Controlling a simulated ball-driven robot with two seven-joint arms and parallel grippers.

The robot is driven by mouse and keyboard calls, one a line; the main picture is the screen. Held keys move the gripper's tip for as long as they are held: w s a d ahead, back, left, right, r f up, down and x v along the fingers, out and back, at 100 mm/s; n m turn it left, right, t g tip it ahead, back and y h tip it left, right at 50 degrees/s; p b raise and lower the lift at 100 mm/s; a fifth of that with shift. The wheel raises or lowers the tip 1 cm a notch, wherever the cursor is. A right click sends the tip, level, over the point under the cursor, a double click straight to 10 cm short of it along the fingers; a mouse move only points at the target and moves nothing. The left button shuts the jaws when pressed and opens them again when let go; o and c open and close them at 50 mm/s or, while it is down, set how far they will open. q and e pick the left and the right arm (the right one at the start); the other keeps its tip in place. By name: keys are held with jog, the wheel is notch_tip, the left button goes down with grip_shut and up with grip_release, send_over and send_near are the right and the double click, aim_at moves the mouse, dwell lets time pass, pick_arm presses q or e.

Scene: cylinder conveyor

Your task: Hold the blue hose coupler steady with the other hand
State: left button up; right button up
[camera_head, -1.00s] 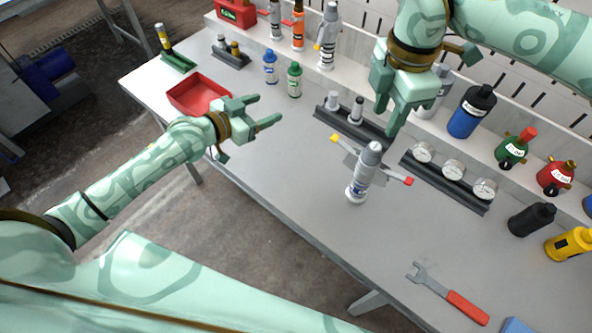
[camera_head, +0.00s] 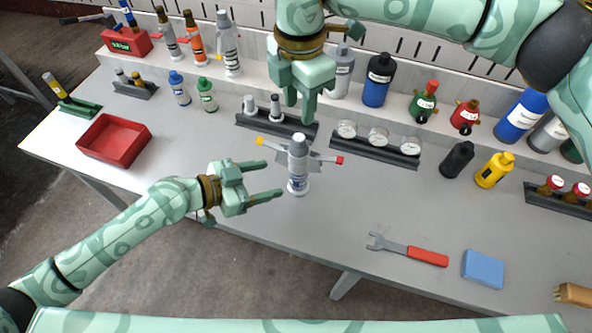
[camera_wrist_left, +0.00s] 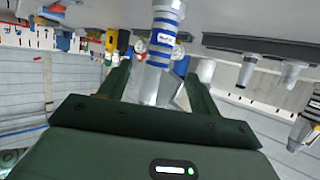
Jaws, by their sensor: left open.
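The hose coupler (camera_head: 298,180) is a grey body with a blue-banded lower part. It stands upright on the grey workbench, with a yellow-tipped arm to the left and a red-tipped arm to the right. My left gripper (camera_head: 268,180) is open and empty, just left of the coupler, with its fingers pointing toward it. In the left wrist view the coupler (camera_wrist_left: 166,30) appears upside down between the open fingers (camera_wrist_left: 158,85), beyond the palm; I cannot tell whether they touch it. My right gripper (camera_head: 300,100) hangs above and behind the coupler, pointing down; its finger gap is unclear.
A rack of gauges (camera_head: 377,138) and a rack of grey fittings (camera_head: 275,112) stand behind the coupler. A red tray (camera_head: 140,155) is at the left. A wrench (camera_head: 410,250) and a blue block (camera_head: 483,268) lie at front right. Bottles line the back shelf.

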aim_at(298, 172)
pick_arm(q)
jog(key=x, duration=0.9)
jog(key=shift+w+d+f, duration=0.1)
jog(key=shift+d+f, duration=0.05)
jog(key=shift+d, duration=0.05)
